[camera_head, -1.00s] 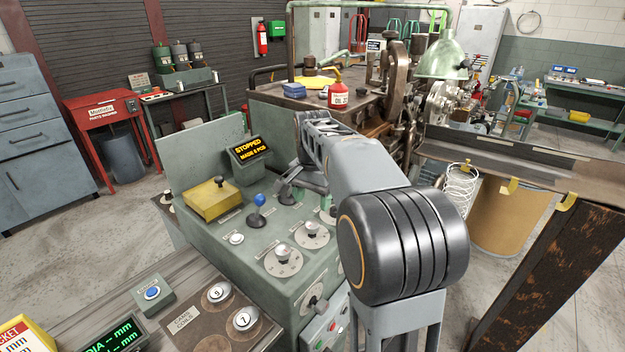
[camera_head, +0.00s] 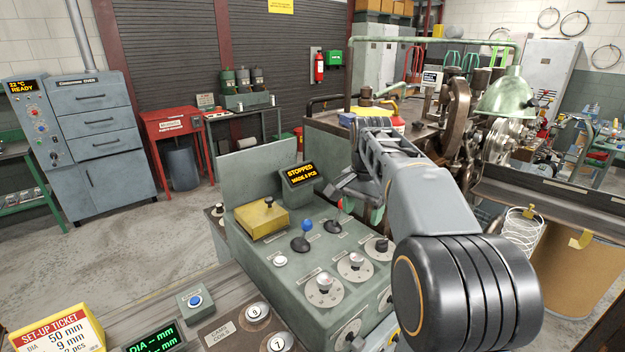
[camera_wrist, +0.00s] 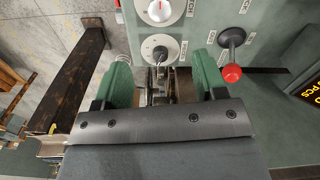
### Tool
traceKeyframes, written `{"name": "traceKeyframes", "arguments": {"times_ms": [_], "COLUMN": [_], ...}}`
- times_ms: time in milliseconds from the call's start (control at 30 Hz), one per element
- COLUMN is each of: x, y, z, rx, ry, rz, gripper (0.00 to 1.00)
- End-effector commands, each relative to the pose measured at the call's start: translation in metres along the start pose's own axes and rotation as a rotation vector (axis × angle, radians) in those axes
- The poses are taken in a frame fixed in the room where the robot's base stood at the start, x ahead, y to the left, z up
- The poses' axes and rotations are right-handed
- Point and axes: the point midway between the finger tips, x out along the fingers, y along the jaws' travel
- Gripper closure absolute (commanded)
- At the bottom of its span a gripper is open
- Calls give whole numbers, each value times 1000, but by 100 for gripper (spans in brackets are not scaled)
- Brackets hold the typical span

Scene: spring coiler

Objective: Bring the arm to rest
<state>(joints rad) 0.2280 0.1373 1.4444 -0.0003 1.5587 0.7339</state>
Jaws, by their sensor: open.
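My arm reaches forward over the green control console (camera_head: 250,155) in the head view. My gripper (camera_head: 362,200) hangs above the console, partly hidden by my own wrist. In the wrist view my gripper (camera_wrist: 162,78) shows two green fingers spread apart, with nothing held between them. A dial (camera_wrist: 160,48) lies beyond the gap, and a red-knobbed lever (camera_wrist: 231,73) stands to the right of the fingers. I see no clear contact with either.
A blue-knobbed lever (camera_head: 306,226) and a yellow box (camera_head: 262,218) sit left of my gripper. The console display (camera_head: 302,174) reads STOPPED. The coiling machine (camera_head: 455,120) stands behind my arm. A wire coil (camera_head: 522,225) hangs at the right. Open floor lies left.

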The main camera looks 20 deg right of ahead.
Motion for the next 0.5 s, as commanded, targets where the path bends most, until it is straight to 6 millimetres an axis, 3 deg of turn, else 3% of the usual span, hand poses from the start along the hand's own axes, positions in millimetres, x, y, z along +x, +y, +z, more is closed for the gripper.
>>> {"name": "traceKeyframes", "arguments": {"times_ms": [167, 267, 367, 500], "x": [0, 29, 53, 81], "y": [-4, -6, 2, 20], "z": [-4, -6, 10, 53], "rx": [-73, -209, -364, -596], "ry": [25, 40, 71, 138], "rz": [-21, -29, -46, -75], "gripper": [35, 35, 35, 35]}}
